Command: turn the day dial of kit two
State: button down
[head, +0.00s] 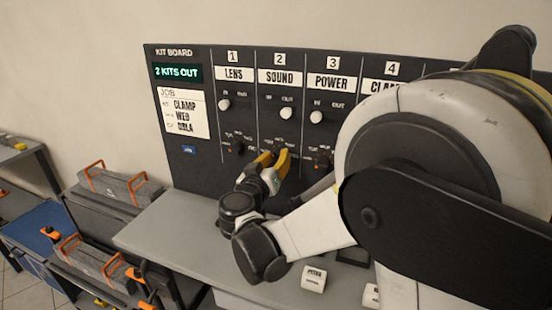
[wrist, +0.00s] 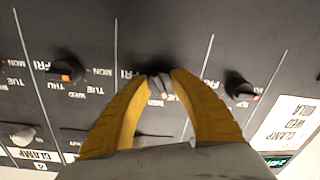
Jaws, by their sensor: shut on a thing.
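The dark kit board (head: 235,60) stands on the bench, with numbered columns. Column two is labelled SOUND (head: 280,77); its white knob (head: 285,113) sits on the OUT side. My gripper (head: 280,156), with yellow fingers, is at the lower part of column two. In the wrist view, where the board appears upside down, the fingers (wrist: 158,80) are shut on the day dial of kit two (wrist: 160,88). A pale pointer mark shows on it, but the exact day it points at is unclear. In the head view the gripper hides this dial.
The neighbouring day dials, of kit three (wrist: 65,72) and kit one (wrist: 242,90), sit close on either side. A job card (head: 185,114) reads CLAMP and WED. The bench (head: 160,230) is clear at left; a white labelled block (head: 314,278) lies in front. Orange-handled cases (head: 120,185) stand left.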

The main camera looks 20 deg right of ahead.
jog(key=n, duration=1.1)
jog(key=shift+w+a+g+h+b, duration=0.1)
jog(key=shift+g+h+b, duration=0.2)
jog(key=shift+g+b, duration=0.1)
jog(key=shift+n, duration=0.3)
jog(key=c, duration=1)
grip_release()
jog(key=shift+c, duration=0.2)
jog(key=v, duration=1.2)
